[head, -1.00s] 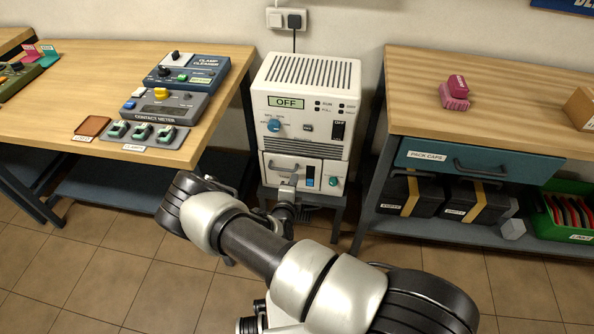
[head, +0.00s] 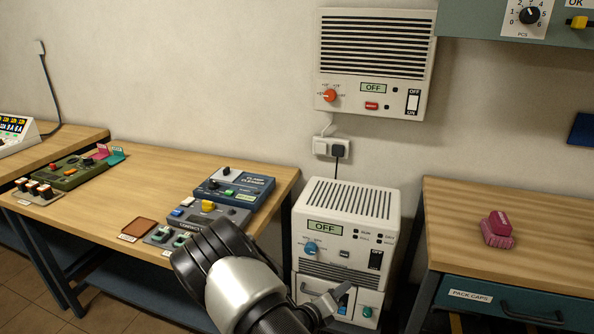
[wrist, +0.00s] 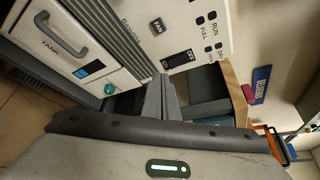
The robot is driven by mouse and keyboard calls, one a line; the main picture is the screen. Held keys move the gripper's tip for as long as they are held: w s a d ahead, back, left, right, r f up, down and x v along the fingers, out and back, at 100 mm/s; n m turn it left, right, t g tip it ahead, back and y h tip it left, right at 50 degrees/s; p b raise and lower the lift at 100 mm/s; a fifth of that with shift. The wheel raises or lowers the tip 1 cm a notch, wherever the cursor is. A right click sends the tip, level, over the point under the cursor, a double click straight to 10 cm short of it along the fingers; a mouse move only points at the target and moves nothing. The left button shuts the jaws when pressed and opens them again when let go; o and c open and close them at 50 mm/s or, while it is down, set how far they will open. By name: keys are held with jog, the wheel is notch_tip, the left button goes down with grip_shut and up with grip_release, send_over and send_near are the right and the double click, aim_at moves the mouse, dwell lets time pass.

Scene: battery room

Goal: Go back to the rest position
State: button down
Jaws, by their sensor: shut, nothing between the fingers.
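My gripper (head: 326,303) is in front of the lower part of the white floor machine (head: 350,214) in the head view, partly hidden behind my arm. In the wrist view my gripper (wrist: 163,97) shows as closed grey fingers, with nothing held. The machine's drawer marked TANK (wrist: 55,48), with a grey handle, is at the upper left there and looks closed. The fingertips appear apart from the machine. The machine's display reads OFF.
The left wooden bench (head: 95,205) holds a clamp cleaner (head: 234,190) and a contact meter (head: 205,217); my arm covers part of its clamps. The right bench (head: 560,230) holds pink blocks (head: 497,230). A wall unit (head: 372,62) hangs above the floor machine.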

jog(key=s+d+r+m+g, duration=0.5)
jog(key=s+r+m, duration=0.1)
jog(key=r+m, duration=0.45)
jog(key=s+d+r+m+g, duration=0.4)
jog(key=s+r+m, duration=0.2)
jog(key=r+m, duration=0.4)
jog(key=s+a+r+m+t+y, duration=0.2)
jog(key=s+a+r+m+y, duration=0.25)
jog(key=s+r+m, duration=0.35)
jog(key=s+a+r+m+t+y, duration=0.1)
jog(key=s+a+r+m+y, duration=0.2)
jog(key=s+r+m+y, duration=0.5)
notch_tip(320, 180, up, 16)
jog(key=m+h+p, duration=0.2)
jog(key=p, duration=1.5)
jog(key=shift+s+a+r+m+h+p, duration=0.15)
jog(key=shift+s+a+m+h+p, duration=0.05)
jog(key=shift+s+m+h+p, duration=0.15)
